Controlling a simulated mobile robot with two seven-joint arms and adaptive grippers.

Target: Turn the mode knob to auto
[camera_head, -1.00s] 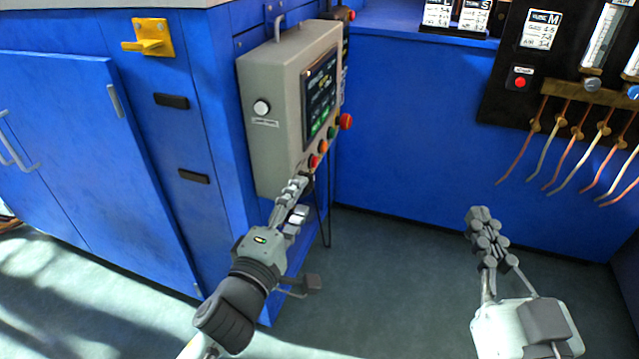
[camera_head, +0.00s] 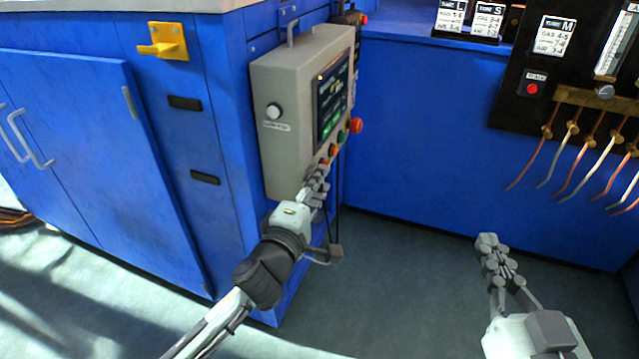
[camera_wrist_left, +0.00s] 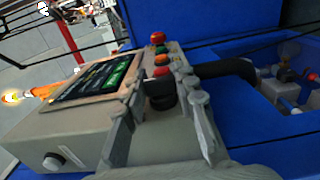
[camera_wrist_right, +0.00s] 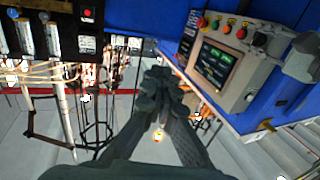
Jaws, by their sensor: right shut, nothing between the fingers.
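The grey control box (camera_head: 288,140) hangs on the blue cabinet's corner, its screen and button column on its right face. My left gripper (camera_head: 318,178) is at the bottom of that button column. In the left wrist view, a black knob (camera_wrist_left: 161,95) below the coloured buttons sits between the open fingers of my left gripper (camera_wrist_left: 168,100), with gaps visible at both sides. The knob's pointer and markings cannot be read. In the head view the fingers hide this knob. My right gripper (camera_head: 490,245) is shut and empty, over the floor at the right, away from the box.
Green, orange and red buttons (camera_head: 333,150) and a red mushroom button (camera_head: 356,125) are close above the left fingers. A white round knob (camera_head: 274,110) is on the box's side. A gas panel with hoses (camera_head: 560,95) stands at the right. The floor between the arms is clear.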

